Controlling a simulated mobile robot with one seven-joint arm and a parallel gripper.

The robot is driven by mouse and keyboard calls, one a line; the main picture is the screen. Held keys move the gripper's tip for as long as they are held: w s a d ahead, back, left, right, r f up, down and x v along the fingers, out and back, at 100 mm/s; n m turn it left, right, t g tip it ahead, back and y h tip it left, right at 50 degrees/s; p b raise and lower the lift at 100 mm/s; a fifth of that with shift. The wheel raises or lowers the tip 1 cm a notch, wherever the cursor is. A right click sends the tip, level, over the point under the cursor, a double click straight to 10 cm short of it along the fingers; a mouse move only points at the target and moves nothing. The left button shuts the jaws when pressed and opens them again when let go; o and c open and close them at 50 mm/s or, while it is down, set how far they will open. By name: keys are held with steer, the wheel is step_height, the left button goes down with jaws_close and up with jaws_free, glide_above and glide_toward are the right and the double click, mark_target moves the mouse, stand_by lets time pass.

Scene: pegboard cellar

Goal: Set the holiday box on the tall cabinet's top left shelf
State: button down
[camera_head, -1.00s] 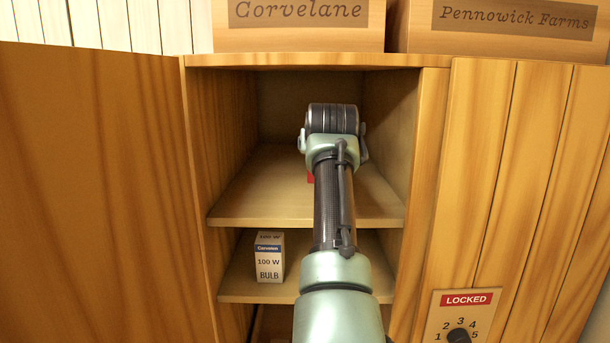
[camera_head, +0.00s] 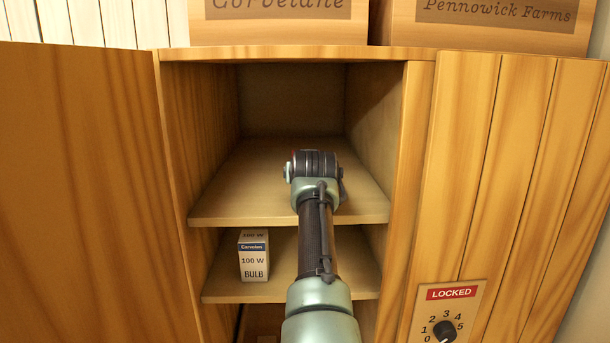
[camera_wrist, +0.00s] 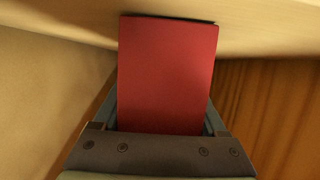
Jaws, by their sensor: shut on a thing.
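A red box (camera_wrist: 168,75), taken to be the holiday box, fills the middle of the wrist view. My gripper (camera_wrist: 163,118) is shut on it, one finger at each side. In the head view the arm reaches into the tall cabinet's (camera_head: 421,150) open top left compartment. My wrist hides the fingers and the box there. The top left shelf (camera_head: 235,200) shows bare around my arm. In the wrist view the box's far end is close to a pale wooden surface, with a dark line along it. I cannot tell if they touch.
The left door (camera_head: 75,190) stands open. A white bulb box (camera_head: 254,256) stands on the shelf below. The right door (camera_head: 500,160) is closed, with a LOCKED dial panel (camera_head: 448,312). Two large wooden crates (camera_head: 277,28) (camera_head: 490,37) stand on top of the cabinet.

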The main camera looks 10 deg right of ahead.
steer(key=shift+s+r, duration=0.1)
steer(key=shift+s, duration=0.05)
steer(key=shift+f, duration=0.25)
jaws_free()
steer(key=shift+w, duration=0.2)
steer(key=shift+s, duration=0.1)
steer(key=shift+r, duration=0.15)
steer(key=shift+s+b, duration=0.1)
steer(key=shift+b, duration=0.25)
